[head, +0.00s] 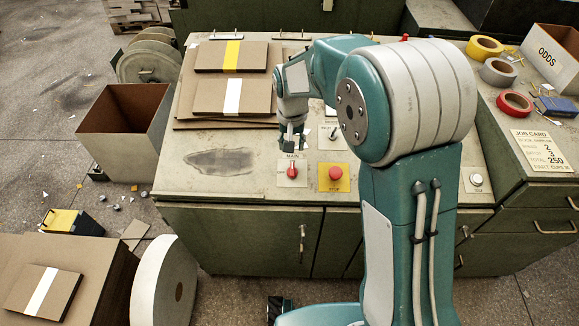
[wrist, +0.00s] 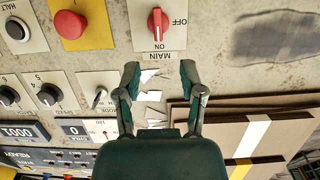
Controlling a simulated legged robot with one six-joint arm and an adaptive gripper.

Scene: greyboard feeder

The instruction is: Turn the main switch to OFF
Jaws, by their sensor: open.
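The main switch (head: 292,171) is a red rotary knob on a pale plate on the sloping panel, below the MAIN label. In the wrist view, which is upside down, the knob (wrist: 157,24) lies in line with the ON mark; OFF is printed to its right. My gripper (head: 291,140) is open and empty, over the panel just behind the switch. In the wrist view its two fingers (wrist: 160,75) are spread apart, with the switch beyond the tips and roughly centred between them, not touched.
A red mushroom button on a yellow plate (head: 334,173) sits right beside the switch. Stacked cardboard sheets (head: 232,95) are behind left. The panel left of the switch is bare.

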